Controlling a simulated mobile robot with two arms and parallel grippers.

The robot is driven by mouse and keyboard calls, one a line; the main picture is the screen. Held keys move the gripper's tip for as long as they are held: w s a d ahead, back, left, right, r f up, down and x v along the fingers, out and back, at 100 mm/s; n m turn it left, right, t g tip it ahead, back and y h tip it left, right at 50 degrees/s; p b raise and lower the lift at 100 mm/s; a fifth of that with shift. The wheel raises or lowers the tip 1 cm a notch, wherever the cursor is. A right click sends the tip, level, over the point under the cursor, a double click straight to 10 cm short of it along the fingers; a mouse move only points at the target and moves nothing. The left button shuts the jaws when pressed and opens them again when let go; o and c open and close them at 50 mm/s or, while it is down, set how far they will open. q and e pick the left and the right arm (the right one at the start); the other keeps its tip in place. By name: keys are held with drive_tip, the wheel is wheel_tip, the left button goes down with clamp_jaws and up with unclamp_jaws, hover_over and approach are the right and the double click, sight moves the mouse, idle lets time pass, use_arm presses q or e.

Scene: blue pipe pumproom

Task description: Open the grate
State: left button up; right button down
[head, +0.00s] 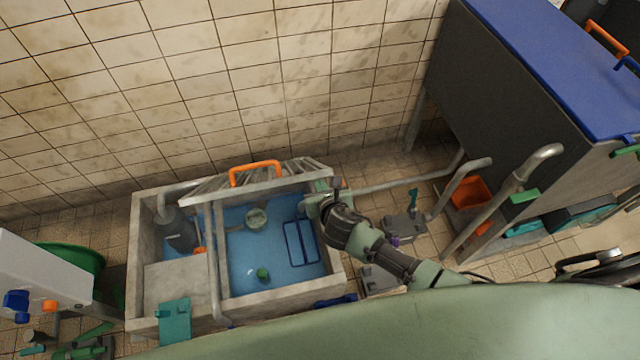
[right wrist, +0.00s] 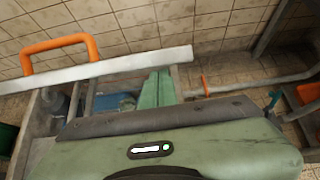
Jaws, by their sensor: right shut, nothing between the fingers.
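The grate (head: 222,187) is a grey slatted panel with a pale front bar and an orange handle (head: 255,169). It stands raised and tilted over the back of a concrete basin (head: 139,265), leaving the blue interior exposed. In the right wrist view the pale bar (right wrist: 110,68) and orange handle (right wrist: 58,46) cross the upper left. My right gripper (head: 314,203) is shut and empty at the basin's right side, near the bar's right end. In the right wrist view its green fingers (right wrist: 157,88) reach up to just below the bar; I cannot tell whether they touch. My left gripper is out of view.
Inside the basin are a blue frame (head: 301,243), a green cup (head: 262,274) and a round pale fitting (head: 256,219). A grey pipe (head: 213,265) crosses the basin. Metal pipes (head: 467,185) and a blue-topped cabinet (head: 545,60) stand right. A tiled wall rises behind.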

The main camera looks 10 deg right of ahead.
drive_tip(key=w+r+p, duration=0.2)
drive_tip(key=w+r, duration=0.1)
drive_tip(key=w+r+p, duration=0.2)
drive_tip(key=w+r, duration=0.1)
drive_tip(key=w, duration=0.1)
drive_tip(key=shift+r+p, duration=0.1)
drive_tip(key=shift+p, duration=0.2)
drive_tip(key=w+r, duration=0.6)
drive_tip(key=w, duration=0.6)
drive_tip(key=shift+w, duration=0.15)
